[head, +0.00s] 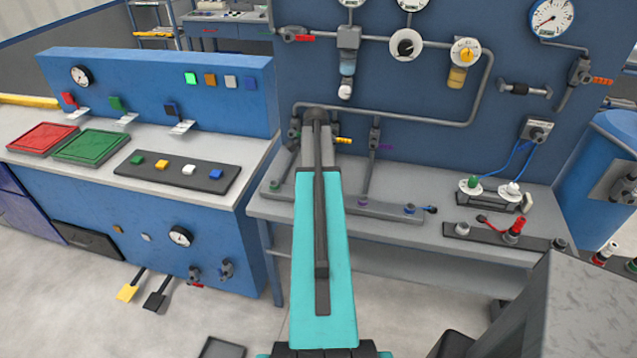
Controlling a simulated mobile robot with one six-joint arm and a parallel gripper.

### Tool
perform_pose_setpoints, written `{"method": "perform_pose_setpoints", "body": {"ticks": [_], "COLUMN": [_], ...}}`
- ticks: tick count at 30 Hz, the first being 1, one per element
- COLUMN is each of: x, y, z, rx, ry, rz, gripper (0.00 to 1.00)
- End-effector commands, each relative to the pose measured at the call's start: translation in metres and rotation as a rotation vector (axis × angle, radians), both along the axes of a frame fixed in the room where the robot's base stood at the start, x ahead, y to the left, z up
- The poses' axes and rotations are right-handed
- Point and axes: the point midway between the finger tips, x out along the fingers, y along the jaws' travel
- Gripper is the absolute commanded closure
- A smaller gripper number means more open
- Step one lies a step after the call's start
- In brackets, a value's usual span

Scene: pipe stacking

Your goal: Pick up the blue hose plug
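Two thin blue hoses (520,157) hang from a grey wall box (537,129) on the right. They run down to a small stand on the bench, near a green-topped fitting (473,183) and a white-topped fitting (512,188). A small blue piece (410,208) sits on the grey manifold bar, with a small dark and blue part (431,209) beside it. I cannot tell which of these is the blue hose plug. My teal arm reaches forward through the middle of the view, toward the blue panel. My gripper is not visible.
A grey bench (400,235) stands below the blue wall panel (420,80) with pipes and gauges. A red-handled fitting (515,226) stands on a dark strip at right. At left, a console holds red (42,138) and green (92,145) trays. Floor between the benches is partly clear.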

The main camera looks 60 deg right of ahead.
Motion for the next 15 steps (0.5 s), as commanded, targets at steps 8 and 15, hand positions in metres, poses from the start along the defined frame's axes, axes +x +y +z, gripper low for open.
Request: {"method": "perform_pose_setpoints", "body": {"ticks": [8,15], "x": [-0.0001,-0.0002], "y": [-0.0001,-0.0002], "z": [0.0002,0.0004], "rx": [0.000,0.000], "ry": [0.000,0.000], "rz": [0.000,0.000], "gripper": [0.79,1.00]}}
